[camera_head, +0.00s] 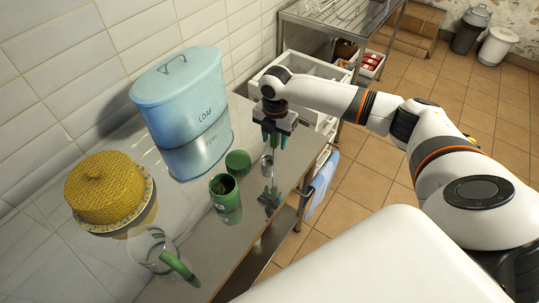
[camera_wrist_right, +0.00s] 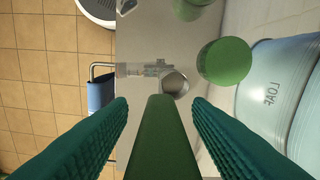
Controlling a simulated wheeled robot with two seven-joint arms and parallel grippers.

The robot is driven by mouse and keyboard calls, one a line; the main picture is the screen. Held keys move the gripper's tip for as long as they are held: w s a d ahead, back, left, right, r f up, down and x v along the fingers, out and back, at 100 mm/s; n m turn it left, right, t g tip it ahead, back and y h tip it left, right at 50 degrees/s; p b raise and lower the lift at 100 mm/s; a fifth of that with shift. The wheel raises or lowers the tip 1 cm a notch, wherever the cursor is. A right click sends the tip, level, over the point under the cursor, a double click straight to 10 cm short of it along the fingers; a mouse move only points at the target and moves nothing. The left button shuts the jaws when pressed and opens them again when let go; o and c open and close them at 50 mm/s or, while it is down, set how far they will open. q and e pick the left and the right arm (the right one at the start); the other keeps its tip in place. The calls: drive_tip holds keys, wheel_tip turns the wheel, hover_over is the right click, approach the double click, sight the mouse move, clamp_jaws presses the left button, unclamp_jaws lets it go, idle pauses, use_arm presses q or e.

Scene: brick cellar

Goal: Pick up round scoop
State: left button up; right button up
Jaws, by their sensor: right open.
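The round scoop shows as a small shiny metal cup (camera_head: 267,165) standing on the reflective counter, right of the green lid. In the wrist view its round metal bowl (camera_wrist_right: 175,84) lies just beyond my fingertips. A dark green bar (camera_wrist_right: 158,140), which looks like its handle, lies between my fingers with gaps on both sides. My right gripper (camera_head: 274,139) points down above the scoop, its teal fingers open; it also shows in the wrist view (camera_wrist_right: 160,100). I cannot tell whether a finger touches the handle. My left gripper is not in view.
A green lid (camera_head: 238,163) and an open green jar (camera_head: 225,195) stand left of the scoop. Further left are a blue LOAF bin (camera_head: 182,95), a yellow domed cover (camera_head: 103,185) and a glass jug (camera_head: 150,250). A blue towel (camera_head: 323,180) hangs at the counter's right edge.

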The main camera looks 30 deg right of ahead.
clamp_jaws()
